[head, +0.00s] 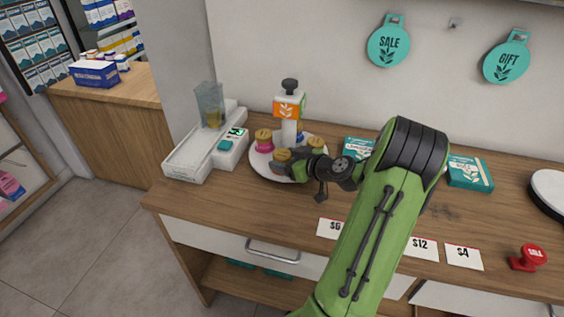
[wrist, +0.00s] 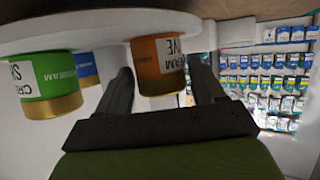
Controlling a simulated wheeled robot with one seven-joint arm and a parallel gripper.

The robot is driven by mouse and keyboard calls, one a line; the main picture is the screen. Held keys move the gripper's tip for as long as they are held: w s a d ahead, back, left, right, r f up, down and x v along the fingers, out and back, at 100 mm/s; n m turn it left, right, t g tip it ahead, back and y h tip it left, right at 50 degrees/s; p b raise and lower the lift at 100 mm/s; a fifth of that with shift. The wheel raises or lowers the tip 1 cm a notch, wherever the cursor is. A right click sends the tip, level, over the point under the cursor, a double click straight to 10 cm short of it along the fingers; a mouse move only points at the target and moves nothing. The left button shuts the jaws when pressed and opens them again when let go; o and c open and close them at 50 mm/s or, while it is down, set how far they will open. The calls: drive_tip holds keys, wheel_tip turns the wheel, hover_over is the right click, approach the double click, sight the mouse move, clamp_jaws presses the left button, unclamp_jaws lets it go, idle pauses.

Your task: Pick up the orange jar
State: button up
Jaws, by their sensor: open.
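The orange jar (wrist: 158,65) has a gold lid and a white label, and looks upside down in the wrist view. It stands on a round white stand (wrist: 70,28), whose rim also shows in the head view (head: 262,172). My gripper (wrist: 160,78) is open, with one finger on each side of the jar; I cannot tell whether they touch it. In the head view my gripper (head: 288,169) is at the stand's front edge, beside a gold-lidded jar (head: 282,156) whose body is mostly hidden.
A green jar (wrist: 45,88) and a blue jar (wrist: 88,68) stand beside the orange one. A pink jar (head: 264,143) is at the stand's left. A central post carries an orange sign (head: 288,107). A white tray (head: 190,155) stands left. Teal boxes (head: 470,173) lie right.

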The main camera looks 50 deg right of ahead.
drive_tip(key=shift+x, duration=1)
drive_tip(key=shift+s, duration=0.15)
drive_tip(key=shift+c, duration=0.2)
drive_tip(key=c, duration=0.7)
drive_tip(key=shift+c, duration=0.2)
